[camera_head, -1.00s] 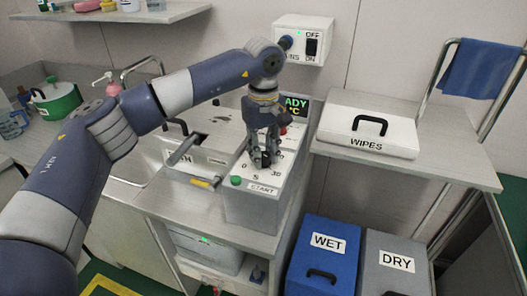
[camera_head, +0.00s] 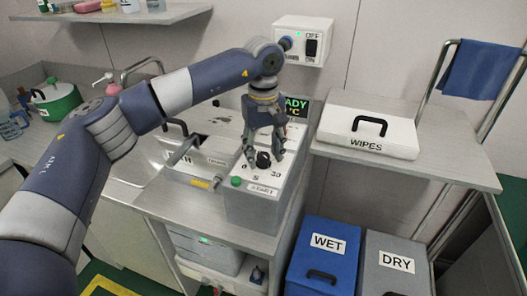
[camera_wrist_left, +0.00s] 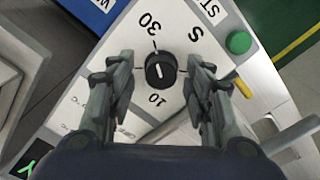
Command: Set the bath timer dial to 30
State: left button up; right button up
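The bath timer dial (camera_head: 263,159) is a black round knob on the sloped white top of the control box (camera_head: 245,206). In the left wrist view the dial (camera_wrist_left: 160,70) sits between the printed 30 and 10, with a 5-like mark beside them. A short white line on the knob lies roughly along the 30-to-10 direction; I cannot tell which end is the pointer. My left gripper (camera_head: 262,158) is open above the dial; in the left wrist view its fingers (camera_wrist_left: 160,85) stand on either side with gaps to the knob. My right gripper is out of view.
A green START button (camera_head: 236,181) is at the box's front. The lit display (camera_head: 296,107) and the mains switch box (camera_head: 304,41) are behind. The WIPES box (camera_head: 368,133) is on the right shelf. WET (camera_head: 322,255) and DRY (camera_head: 396,264) bins stand below.

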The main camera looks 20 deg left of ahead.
aim_at(263, 155)
pick_arm(q)
notch_tip(263, 155, up, 12)
dwell(0.6)
jog(key=shift+s+f, duration=0.1)
jog(key=shift+f, duration=0.05)
dwell(0.3)
